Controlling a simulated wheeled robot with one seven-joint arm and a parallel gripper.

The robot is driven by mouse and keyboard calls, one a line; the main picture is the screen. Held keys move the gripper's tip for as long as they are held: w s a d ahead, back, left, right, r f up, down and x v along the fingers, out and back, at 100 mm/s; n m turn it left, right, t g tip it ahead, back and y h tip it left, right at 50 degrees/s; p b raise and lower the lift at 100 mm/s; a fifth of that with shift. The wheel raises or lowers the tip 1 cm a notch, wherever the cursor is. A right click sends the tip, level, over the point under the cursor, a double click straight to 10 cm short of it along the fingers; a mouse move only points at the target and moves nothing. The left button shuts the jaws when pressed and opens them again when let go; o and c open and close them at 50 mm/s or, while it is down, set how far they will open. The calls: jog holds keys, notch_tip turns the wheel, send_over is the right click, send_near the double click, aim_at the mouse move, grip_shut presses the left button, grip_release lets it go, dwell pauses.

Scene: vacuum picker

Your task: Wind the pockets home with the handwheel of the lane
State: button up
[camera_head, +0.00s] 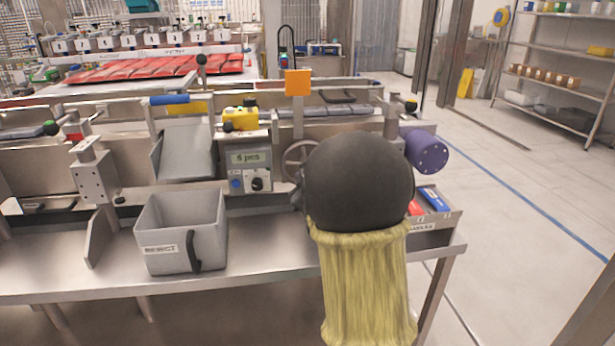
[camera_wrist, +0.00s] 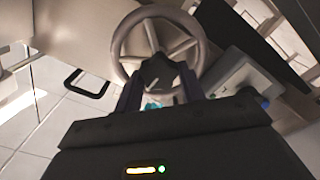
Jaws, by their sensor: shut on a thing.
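The handwheel (camera_head: 298,160) is a grey spoked wheel on the front of the lane, right of the counter box. In the head view its right part is hidden behind my dark arm with its yellow sleeve. In the wrist view the handwheel (camera_wrist: 195,28) fills the top middle, rim and spokes clear. My gripper (camera_wrist: 158,80) is at the lower part of the wheel, its two fingers shut on the dark handle knob (camera_wrist: 157,72) of the handwheel. The pockets are not clearly seen.
A grey counter box (camera_head: 248,168) reads "6 pcs". A grey reject bin (camera_head: 180,230) stands on the bench's front shelf (camera_head: 60,265). A purple roller (camera_head: 426,151) sticks out at the lane's right end. Floor at right is clear.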

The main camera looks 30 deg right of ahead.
jog(key=shift+f+n, duration=0.3)
jog(key=shift+n, duration=0.5)
jog(key=o, duration=1)
jog(key=shift+c, duration=0.2)
jog(key=shift+r, duration=0.15)
jog(key=shift+a+b, duration=0.1)
jog(key=shift+b, duration=0.2)
